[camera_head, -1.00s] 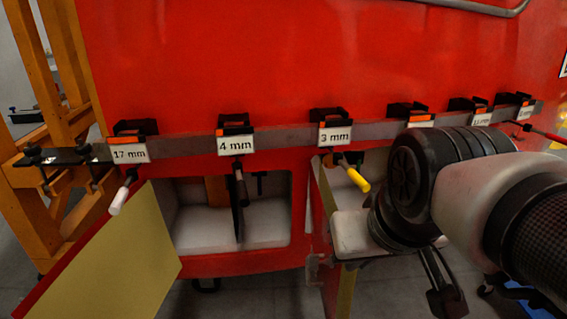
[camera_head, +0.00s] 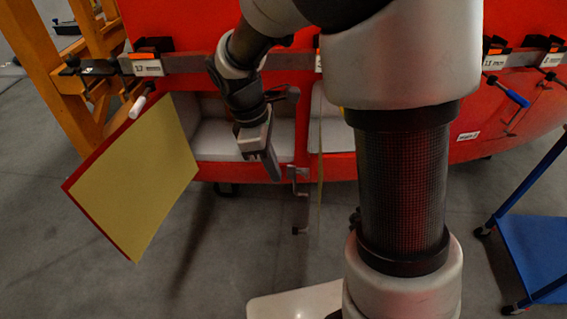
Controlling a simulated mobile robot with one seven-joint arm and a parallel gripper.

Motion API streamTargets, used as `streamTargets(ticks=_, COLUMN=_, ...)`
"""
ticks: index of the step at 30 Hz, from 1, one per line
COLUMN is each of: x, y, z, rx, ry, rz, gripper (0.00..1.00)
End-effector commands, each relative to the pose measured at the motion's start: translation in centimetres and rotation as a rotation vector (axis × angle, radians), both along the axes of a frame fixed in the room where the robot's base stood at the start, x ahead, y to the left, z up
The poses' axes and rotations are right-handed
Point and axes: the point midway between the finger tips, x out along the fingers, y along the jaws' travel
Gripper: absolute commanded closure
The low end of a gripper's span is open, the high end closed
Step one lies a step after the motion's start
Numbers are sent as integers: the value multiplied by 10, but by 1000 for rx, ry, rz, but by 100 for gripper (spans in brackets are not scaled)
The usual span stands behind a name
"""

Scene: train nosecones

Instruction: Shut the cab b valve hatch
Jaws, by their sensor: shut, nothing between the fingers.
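A hatch door (camera_head: 135,180) with a yellow inner face and red edge stands wide open on the left, swung out from the red nosecone (camera_head: 200,25). Its compartment (camera_head: 215,140) is open, with pale inner surfaces. A second door (camera_head: 320,185) shows nearly edge-on beside a second opening, largely behind my arm. I cannot read which one is marked cab b. My gripper (camera_head: 269,168) is shut and empty, pointing down in front of the right part of the left compartment. It is to the right of the wide-open door and apart from it.
A metal rail (camera_head: 195,62) with clamps and labels crosses the nosecone above the openings. A white-handled clamp (camera_head: 138,105) hangs near the open door's top. An orange frame (camera_head: 50,70) stands left, a blue cart (camera_head: 535,245) right. The floor below the door is clear.

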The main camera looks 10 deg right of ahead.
Motion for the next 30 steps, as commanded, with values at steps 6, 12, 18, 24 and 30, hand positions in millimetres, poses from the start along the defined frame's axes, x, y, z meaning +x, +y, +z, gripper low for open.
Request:
streamTargets(ticks=6, x=-4, y=-9, z=-38, rx=-1, ry=6, rz=-3, gripper=100)
streamTargets(ticks=12, x=-7, y=-20, z=-81, rx=-1, ry=5, rz=-4, gripper=100)
streamTargets(ticks=18, x=-13, y=-43, z=-90, rx=1, ry=-1, rz=-9, gripper=100)
streamTargets(ticks=24, x=-18, y=-59, z=-90, rx=1, ry=-1, rz=-6, gripper=100)
streamTargets(ticks=30, x=-18, y=-61, z=-90, rx=1, ry=0, rz=-4, gripper=100)
